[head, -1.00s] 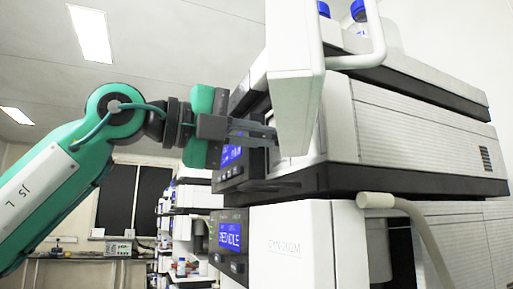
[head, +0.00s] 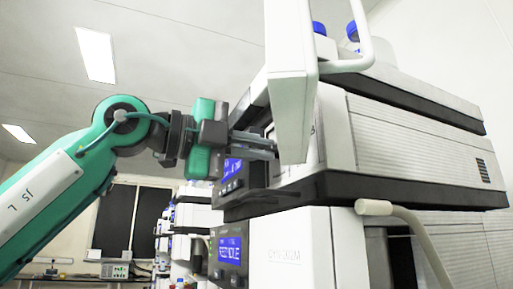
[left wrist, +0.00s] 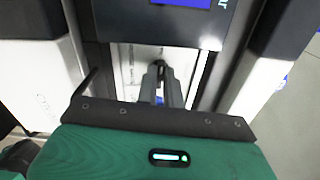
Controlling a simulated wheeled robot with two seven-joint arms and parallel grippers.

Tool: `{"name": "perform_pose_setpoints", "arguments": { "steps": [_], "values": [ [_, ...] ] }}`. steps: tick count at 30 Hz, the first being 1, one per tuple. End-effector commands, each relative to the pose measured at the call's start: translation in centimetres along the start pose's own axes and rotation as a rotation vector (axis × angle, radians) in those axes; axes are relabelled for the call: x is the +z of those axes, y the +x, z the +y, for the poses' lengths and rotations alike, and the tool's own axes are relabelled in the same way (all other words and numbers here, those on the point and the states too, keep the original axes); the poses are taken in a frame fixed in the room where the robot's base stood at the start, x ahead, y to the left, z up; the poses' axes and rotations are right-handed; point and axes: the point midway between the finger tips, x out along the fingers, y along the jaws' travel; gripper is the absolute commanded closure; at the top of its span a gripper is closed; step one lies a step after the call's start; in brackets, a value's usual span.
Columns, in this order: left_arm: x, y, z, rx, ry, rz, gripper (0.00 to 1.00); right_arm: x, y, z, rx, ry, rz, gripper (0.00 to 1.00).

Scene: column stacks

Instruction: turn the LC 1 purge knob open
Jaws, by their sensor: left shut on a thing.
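The upper LC module has an open white door (head: 290,85) that stands out toward me in the head view. My left gripper (head: 272,147) reaches behind this door to the module's front, above its blue display (head: 232,168). In the left wrist view its two fingers (left wrist: 160,72) point into a pale recess below a dark panel. They are shut on a small dark knob (left wrist: 160,64) at their tips, mostly covered by the fingers. The door hides the knob in the head view. I cannot read its turn angle. My right gripper is not in view.
A lower module with its own display (head: 230,250) and a pale curved handle (head: 375,208) stands beneath. Blue-capped bottles (head: 352,30) stand on top of the stack.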

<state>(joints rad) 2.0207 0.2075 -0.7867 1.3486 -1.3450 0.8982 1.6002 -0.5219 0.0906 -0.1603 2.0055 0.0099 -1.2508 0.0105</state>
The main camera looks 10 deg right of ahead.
Motion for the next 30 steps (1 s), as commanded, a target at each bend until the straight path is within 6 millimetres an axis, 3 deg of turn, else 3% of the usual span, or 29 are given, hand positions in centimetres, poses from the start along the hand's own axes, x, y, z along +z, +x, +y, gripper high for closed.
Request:
{"name": "perform_pose_setpoints", "arguments": {
  "steps": [1, 3, 5, 17, 30],
  "values": [
    [0.0, 0.0, 0.0, -0.001, 0.0, -0.001, 1.0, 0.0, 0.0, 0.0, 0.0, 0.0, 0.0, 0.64],
    [0.1, 0.0, 0.0, -0.001, 0.0, -0.001, 0.8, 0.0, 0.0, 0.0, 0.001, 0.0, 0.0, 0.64],
    [0.1, 0.0, 0.0, -0.001, 0.0, -0.001, 0.7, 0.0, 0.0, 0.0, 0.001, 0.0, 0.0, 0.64],
    [0.1, -0.9, 0.0, -0.002, 0.0, -0.002, 0.7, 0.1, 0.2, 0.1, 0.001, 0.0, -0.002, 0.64],
    [0.1, -10.2, 0.1, -0.002, 0.0, -0.004, 0.7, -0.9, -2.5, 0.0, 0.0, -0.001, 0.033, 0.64]
  ]
}}
